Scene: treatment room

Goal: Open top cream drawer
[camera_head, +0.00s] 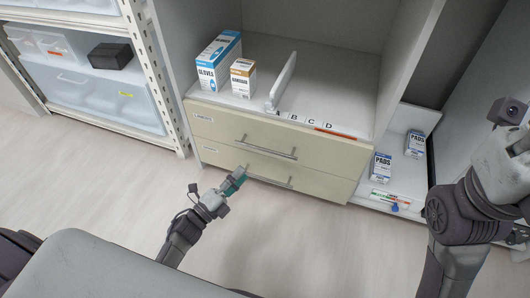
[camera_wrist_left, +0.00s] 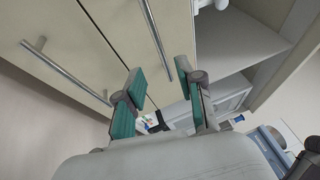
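The top cream drawer (camera_head: 215,124) is the upper of two cream drawer fronts, and it looks shut. Its metal bar handle (camera_head: 268,148) runs across its front. The lower cream drawer (camera_head: 320,185) has a similar handle (camera_head: 275,183) and looks shut too. My left gripper (camera_head: 236,178), with teal finger pads, is in front of the lower drawer near the left end of its handle. In the left wrist view my left gripper (camera_wrist_left: 160,95) has its fingers apart, with a bar handle (camera_wrist_left: 158,40) ending near the gap. Contact is unclear. My right gripper's fingers do not show.
Above the drawers, a shelf holds a gloves box (camera_head: 217,62), a bandage box (camera_head: 243,78) and an upright divider (camera_head: 283,82). PADS boxes (camera_head: 381,166) stand in a low bay at right. A rack (camera_head: 165,85) stands at left. The floor before the drawers is clear.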

